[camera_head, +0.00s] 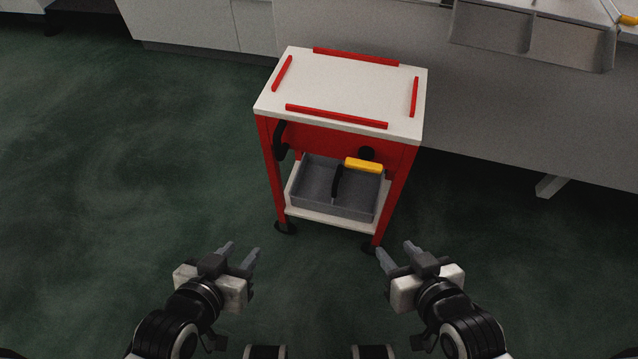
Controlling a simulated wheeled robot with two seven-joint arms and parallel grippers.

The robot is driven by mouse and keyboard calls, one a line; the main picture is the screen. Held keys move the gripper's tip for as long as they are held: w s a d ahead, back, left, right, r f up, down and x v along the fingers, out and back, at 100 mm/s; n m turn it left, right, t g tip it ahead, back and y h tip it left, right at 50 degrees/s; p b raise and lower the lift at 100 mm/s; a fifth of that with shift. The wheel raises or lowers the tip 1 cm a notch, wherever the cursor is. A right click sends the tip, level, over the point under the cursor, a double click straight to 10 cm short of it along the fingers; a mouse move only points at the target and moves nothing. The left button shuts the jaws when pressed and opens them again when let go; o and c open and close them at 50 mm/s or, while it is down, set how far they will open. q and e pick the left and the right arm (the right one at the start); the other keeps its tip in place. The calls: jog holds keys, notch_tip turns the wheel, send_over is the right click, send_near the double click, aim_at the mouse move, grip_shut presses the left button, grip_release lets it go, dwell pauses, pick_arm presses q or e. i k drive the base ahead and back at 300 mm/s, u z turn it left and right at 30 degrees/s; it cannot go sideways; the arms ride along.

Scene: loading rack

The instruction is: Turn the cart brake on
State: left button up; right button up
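The cart (340,88) stands ahead of me, with a white top, red rails and red legs. A yellow bar (363,165) lies roughly level on its front, just below a round black knob or mount (367,153); it looks like the brake lever, but no marking shows. My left gripper (241,254) is open and empty, in front of the cart and to its left. My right gripper (396,253) is open and empty, in front of the cart's right front leg. Neither gripper touches the cart.
A grey bin (314,182) with a black upright piece sits on the cart's lower shelf (330,219). A curved black handle (280,141) is at the cart's left. A white counter (500,130) stands behind. The green floor (120,170) at left is clear.

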aim_at(366, 153)
jog(key=z, duration=2.1)
jog(key=k, duration=1.1)
jog(key=u, duration=1.6)
jog(key=i, duration=0.5)
jog(key=z, duration=0.05)
